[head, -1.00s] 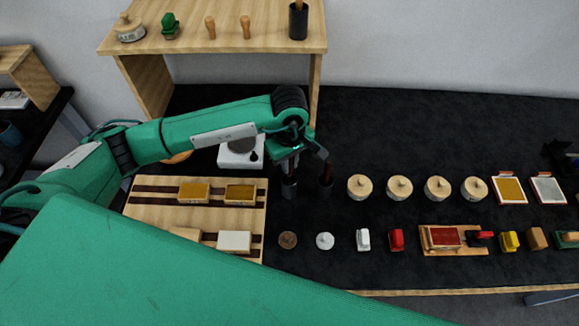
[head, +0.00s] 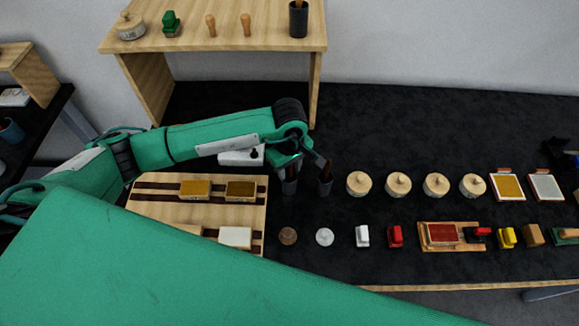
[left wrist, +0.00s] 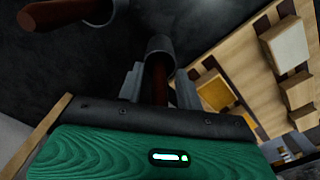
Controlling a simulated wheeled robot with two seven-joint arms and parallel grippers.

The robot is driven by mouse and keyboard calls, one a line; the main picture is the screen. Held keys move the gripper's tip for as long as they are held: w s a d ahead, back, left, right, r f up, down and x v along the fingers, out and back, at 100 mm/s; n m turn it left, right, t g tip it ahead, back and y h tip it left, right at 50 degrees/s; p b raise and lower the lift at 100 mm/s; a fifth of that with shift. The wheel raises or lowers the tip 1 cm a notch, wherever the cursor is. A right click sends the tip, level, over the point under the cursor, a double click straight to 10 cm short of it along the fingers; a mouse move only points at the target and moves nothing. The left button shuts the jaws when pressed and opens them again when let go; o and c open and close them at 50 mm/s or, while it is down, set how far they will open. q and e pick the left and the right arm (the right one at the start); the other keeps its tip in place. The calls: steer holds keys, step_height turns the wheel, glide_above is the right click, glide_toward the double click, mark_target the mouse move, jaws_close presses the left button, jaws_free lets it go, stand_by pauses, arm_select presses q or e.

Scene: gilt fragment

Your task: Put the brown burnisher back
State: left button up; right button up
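Two dark cups stand side by side on the black bench, a left one (head: 290,187) and a right one (head: 325,188). My left gripper (head: 288,168) points down over the left cup. In the left wrist view a brown burnisher (left wrist: 159,80) stands between its fingers (left wrist: 159,92), its far end inside the cup's rim (left wrist: 160,44). A gap shows on each side of the handle, so the fingers look open around it. Another reddish-brown handle (head: 325,168) stands in the right cup; it also shows in the left wrist view (left wrist: 62,12). My right gripper is not in view.
A wooden rack (head: 215,211) with several blocks lies left of the cups. Several round wooden-lidded pots (head: 398,184) stand to the right. Knobs and small stamps line the front. A wooden shelf (head: 215,42) rises behind. Bare bench lies behind the pots.

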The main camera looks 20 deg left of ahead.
arm_select(q)
steer(key=shift+r, duration=0.25)
step_height(320, 180, up, 11)
steer(key=b, duration=0.4)
steer(key=shift+f+b, duration=0.1)
steer(key=shift+b, duration=0.25)
steer(key=shift+r, duration=0.55)
